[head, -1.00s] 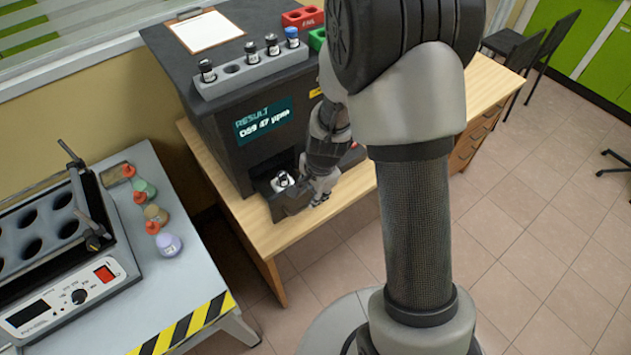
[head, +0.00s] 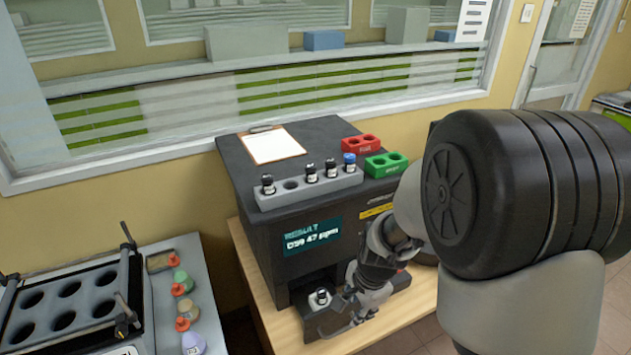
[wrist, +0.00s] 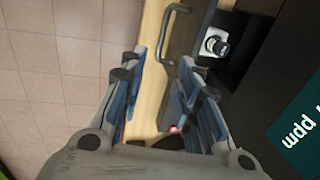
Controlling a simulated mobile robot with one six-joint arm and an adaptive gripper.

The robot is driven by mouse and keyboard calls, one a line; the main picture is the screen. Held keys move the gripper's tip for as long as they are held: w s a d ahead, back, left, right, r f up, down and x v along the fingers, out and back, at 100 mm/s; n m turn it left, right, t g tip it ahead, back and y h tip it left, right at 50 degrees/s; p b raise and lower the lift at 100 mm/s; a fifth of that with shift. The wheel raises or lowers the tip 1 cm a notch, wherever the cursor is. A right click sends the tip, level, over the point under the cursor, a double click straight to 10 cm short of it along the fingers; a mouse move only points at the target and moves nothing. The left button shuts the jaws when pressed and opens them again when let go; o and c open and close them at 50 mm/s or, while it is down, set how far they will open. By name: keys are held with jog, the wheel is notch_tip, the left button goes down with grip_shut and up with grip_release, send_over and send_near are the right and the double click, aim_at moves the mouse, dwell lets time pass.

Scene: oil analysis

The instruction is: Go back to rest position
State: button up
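My gripper (head: 352,308) is in front of the black analyser (head: 262,219), at the right of its open sample bay. In the wrist view my gripper (wrist: 160,70) has its two fingers apart with nothing between them, over the wooden table edge and the floor. A vial with a black cap (head: 320,298) stands upright in the bay; it also shows in the wrist view (wrist: 216,42), apart from the fingers. The analyser screen (head: 313,236) reads a result, seemingly "D59 47 ppm".
A grey rack (head: 283,198) with several vials, a clipboard (head: 272,145), a red holder (head: 361,144) and a green holder (head: 387,165) are on the analyser. Tiled floor (wrist: 45,85) is clear.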

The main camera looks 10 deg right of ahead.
jog(key=s+a+r+n+t, duration=0.1)
jog(key=s+r+n, duration=0.3)
jog(key=r, duration=0.3)
jog(key=s+a+r+n+t, duration=0.1)
jog(key=s+r+n, duration=0.25)
jog(key=r, duration=0.45)
jog(key=s+r+n, duration=0.5)
jog(key=s+n, duration=0.2)
jog(key=s, duration=0.5)
jog(key=shift+s+d+r+t+h, duration=0.2)
jog(key=shift+s+d+t+h, duration=0.05)
jog(key=shift+d+t+h, duration=0.05)
